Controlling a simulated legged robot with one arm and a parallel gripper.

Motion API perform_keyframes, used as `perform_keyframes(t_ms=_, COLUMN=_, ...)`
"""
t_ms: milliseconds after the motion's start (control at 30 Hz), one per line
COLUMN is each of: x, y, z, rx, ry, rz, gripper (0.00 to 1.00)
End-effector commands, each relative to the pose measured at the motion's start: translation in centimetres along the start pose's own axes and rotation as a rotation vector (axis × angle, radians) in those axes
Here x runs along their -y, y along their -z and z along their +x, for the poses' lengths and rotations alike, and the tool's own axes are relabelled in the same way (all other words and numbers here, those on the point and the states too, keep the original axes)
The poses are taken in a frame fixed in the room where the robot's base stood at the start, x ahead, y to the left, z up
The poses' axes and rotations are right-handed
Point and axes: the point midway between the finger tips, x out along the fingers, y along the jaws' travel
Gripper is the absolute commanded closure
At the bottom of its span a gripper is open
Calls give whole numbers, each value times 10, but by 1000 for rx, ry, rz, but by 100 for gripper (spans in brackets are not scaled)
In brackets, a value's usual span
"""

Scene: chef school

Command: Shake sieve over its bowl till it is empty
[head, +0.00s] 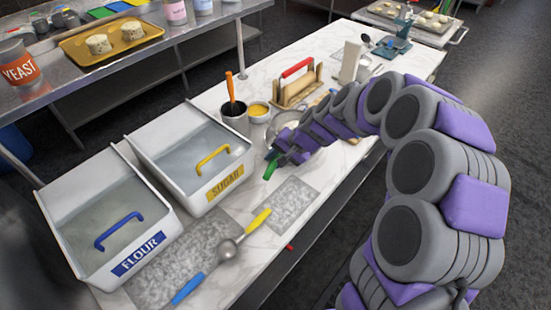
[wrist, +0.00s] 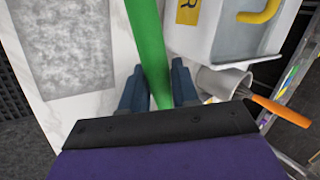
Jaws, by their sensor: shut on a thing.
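My gripper (head: 279,158) is shut on a green handle (head: 270,168), which I take to be the sieve's handle. In the wrist view the green handle (wrist: 149,45) runs up from between the two fingers (wrist: 158,92). In the head view a greyish rounded thing (head: 284,120) shows just behind my arm, mostly covered by it. I cannot tell whether it is the sieve's mesh or its bowl. What is in the sieve is hidden.
White bins marked flour (head: 90,265) and sugar (head: 205,190) stand left of my gripper. A dark pot (head: 234,120) with an orange-handled tool and a small bowl (head: 258,113) with yellow contents stand behind. A red-handled wooden rack (head: 298,88) stands farther back.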

Motion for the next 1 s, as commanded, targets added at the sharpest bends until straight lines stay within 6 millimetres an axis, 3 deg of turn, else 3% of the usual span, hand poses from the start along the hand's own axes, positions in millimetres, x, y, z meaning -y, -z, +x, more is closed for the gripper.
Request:
perform_keyframes(t_ms=467, x=-3, y=0, z=5, rx=0, ry=0, rz=-1, gripper=100)
perform_keyframes(t_ms=767, x=11, y=0, z=12, rx=0, ry=1, rz=-2, gripper=100)
perform_keyframes(t_ms=1000, x=-3, y=0, z=5, rx=0, ry=1, rz=2, gripper=100)
